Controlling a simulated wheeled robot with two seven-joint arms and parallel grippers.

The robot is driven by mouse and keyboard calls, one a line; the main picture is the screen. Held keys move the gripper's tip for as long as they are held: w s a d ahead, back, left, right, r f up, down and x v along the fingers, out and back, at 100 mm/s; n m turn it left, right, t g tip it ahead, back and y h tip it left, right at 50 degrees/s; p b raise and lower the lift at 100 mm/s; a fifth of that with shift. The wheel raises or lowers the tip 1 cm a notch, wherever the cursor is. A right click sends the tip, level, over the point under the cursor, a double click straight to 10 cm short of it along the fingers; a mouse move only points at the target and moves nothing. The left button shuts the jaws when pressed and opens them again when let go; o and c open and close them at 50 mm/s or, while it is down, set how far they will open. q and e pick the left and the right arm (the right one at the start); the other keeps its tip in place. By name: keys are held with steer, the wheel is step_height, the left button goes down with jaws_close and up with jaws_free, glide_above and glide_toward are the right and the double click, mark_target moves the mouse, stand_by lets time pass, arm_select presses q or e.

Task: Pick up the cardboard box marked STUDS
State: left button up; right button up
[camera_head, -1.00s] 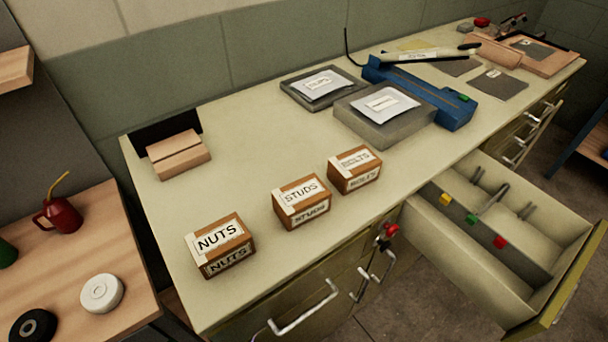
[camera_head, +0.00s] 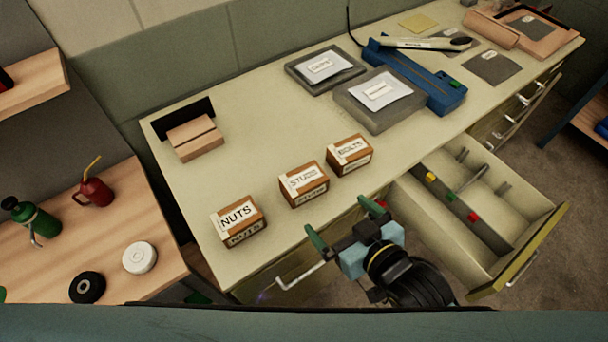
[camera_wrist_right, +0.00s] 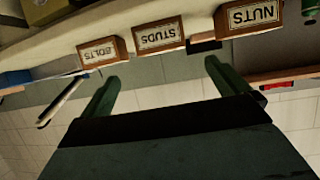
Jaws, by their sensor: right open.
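The cardboard box marked STUDS (camera_head: 303,184) stands on the cream counter near its front edge, between the NUTS box (camera_head: 238,221) and the BOLTS box (camera_head: 349,155). My right gripper (camera_head: 342,223) is open and empty, in front of the counter edge and just nearer than the STUDS box, apart from it. In the right wrist view, the STUDS box (camera_wrist_right: 160,37) shows upside down beyond and between the two green fingers (camera_wrist_right: 160,82), with the BOLTS box (camera_wrist_right: 101,51) and NUTS box (camera_wrist_right: 248,16) on either side. My left gripper is not in view.
An open drawer (camera_head: 552,228) juts out at right, close to my right arm. Grey trays (camera_head: 380,99) and a blue tool (camera_head: 430,85) lie behind on the counter (camera_head: 250,115). A brown box (camera_head: 195,138) sits at the back left. The counter behind the STUDS box is clear.

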steer(key=a+r, duration=0.1)
glide_toward(304, 178)
steer(key=x, duration=0.2)
steer(key=shift+w+a+f, duration=0.15)
steer(key=shift+a+f, duration=0.05)
steer(key=shift+a, duration=0.1)
steer(key=shift+x, duration=2.95)
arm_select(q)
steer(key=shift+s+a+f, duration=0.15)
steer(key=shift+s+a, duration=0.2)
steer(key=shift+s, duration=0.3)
arm_select(e)
steer(key=shift+d, duration=0.15)
steer(key=shift+w+r, duration=0.1)
steer(key=c, duration=1.1)
